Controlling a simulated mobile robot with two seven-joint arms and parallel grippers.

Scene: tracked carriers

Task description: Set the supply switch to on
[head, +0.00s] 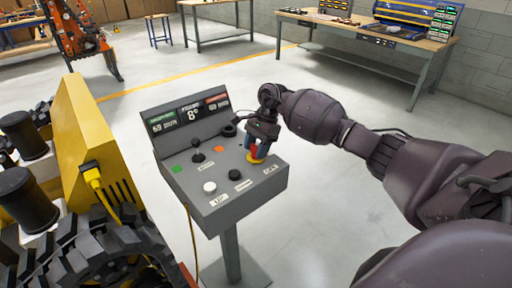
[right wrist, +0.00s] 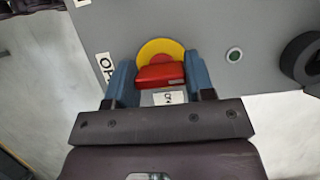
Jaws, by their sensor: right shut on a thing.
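The supply switch (right wrist: 160,75) is a red handle on a yellow round plate, on the right part of the grey control console (head: 182,187). In the head view the red handle (head: 255,151) shows partly between the fingers, above its yellow plate. My right gripper (right wrist: 160,82) is shut on the red handle, with a blue finger on each side of it. A white label with partly hidden letters lies by the plate, and another label stands to its left. My left gripper is in neither view.
The console also bears a black joystick (head: 198,157), a white button (head: 209,187), a black knob (head: 235,175) and a display panel (head: 187,113). A yellow tracked machine (head: 95,140) stands close on the left. Workbenches (head: 365,32) stand at the back, with open floor between.

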